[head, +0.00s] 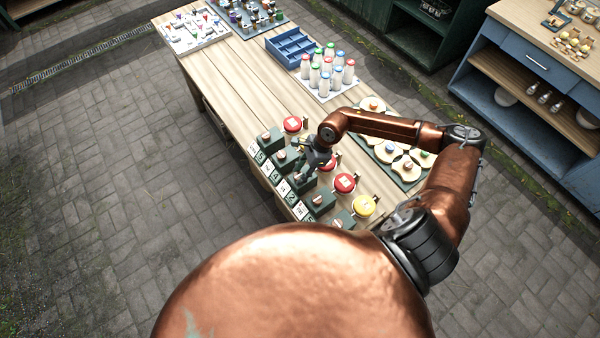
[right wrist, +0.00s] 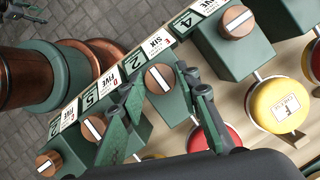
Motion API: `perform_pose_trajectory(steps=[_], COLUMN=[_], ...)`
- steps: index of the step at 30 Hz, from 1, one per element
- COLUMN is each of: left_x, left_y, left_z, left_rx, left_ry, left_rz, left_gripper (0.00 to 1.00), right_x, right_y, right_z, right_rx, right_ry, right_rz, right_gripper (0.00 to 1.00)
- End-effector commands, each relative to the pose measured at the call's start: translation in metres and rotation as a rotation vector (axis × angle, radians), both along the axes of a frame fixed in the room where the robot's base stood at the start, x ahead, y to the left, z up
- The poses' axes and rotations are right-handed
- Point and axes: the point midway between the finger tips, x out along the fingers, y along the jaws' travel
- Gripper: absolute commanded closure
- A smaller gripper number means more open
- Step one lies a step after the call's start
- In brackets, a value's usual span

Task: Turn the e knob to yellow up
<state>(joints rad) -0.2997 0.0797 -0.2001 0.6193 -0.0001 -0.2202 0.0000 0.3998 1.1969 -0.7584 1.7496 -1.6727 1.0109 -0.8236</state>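The e knob (right wrist: 160,78) is a round wooden knob with a white line, on a dark green block beside the card marked E SIX. My right gripper (right wrist: 163,94) is open in the right wrist view, one finger on each side of this knob, with a visible gap to it. The e disc (right wrist: 220,138) behind the block shows red, partly hidden by a finger. In the head view, my right gripper (head: 305,174) is over the middle of the block row and hides the e knob. My left gripper is not in view.
Neighbouring knobs (right wrist: 237,21) (right wrist: 95,128) stand close on both sides. A yellow disc (right wrist: 281,106) stands to the right in the wrist view. Bottles (head: 328,75), a blue tray (head: 291,47) and a green board (head: 409,178) are farther along the table.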

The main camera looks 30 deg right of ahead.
Motion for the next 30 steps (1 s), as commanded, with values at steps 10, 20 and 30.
perform_pose_trajectory(steps=[10, 20, 30], left_x=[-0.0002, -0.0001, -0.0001], left_y=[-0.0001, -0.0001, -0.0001], left_z=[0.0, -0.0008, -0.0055], left_rx=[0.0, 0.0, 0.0], left_ry=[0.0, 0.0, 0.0], left_rz=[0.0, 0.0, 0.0], left_gripper=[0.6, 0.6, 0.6], right_x=[0.0, -0.0002, -0.0016], right_y=[-0.0001, 0.0, 0.001], right_z=[0.0002, 0.0001, 0.0001], right_rx=[0.0, 0.0, 0.0], right_ry=[0.0, -0.001, -0.003], right_rz=[0.0, -0.039, -0.258], right_gripper=[0.95, 0.97, 0.97])
